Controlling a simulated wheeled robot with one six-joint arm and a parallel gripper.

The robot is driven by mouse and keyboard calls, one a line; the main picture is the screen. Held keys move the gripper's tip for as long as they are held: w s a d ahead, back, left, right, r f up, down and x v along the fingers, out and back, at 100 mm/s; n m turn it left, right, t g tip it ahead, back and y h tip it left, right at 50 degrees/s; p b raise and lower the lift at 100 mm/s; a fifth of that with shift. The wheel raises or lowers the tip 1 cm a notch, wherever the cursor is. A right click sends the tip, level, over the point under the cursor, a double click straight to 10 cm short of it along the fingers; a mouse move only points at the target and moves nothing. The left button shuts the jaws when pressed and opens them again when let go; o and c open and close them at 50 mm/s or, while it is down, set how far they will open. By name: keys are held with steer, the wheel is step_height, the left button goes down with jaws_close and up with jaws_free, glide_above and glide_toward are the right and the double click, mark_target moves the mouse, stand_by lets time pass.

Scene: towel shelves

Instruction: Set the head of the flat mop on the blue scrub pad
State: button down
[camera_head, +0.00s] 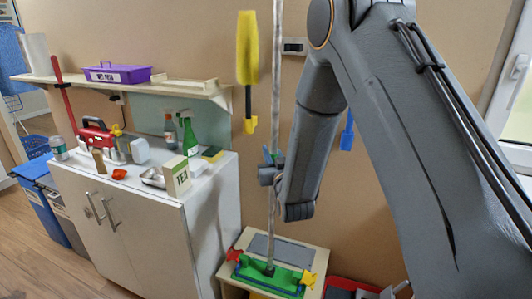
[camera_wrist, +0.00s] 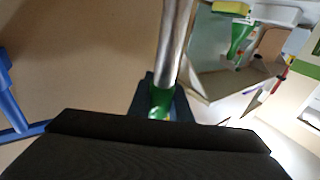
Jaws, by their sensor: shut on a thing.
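The flat mop has a long grey pole (camera_head: 277,90) standing nearly upright. Its green head (camera_head: 283,279), with red and yellow end pieces, is low over a wooden stand. My gripper (camera_head: 270,168) is shut on the pole well above the head. The pole (camera_wrist: 175,45) also shows in the wrist view, running between my dark fingers (camera_wrist: 160,103). A thin blue edge (camera_head: 246,286) shows along the front of the green head and may be the blue scrub pad, mostly hidden under it. I cannot tell whether head and pad touch.
A grey panel (camera_head: 287,248) lies on the stand's pale top (camera_head: 239,243) behind the head. A white cabinet (camera_head: 150,235) with bottles and a tea box (camera_head: 177,176) stands left. A yellow tool (camera_head: 248,60) hangs on the wall. A red bin (camera_head: 343,286) is right of the stand.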

steer(key=c, duration=1.6)
jaws_free()
steer(key=shift+r, duration=0.1)
steer(key=shift+o, duration=0.2)
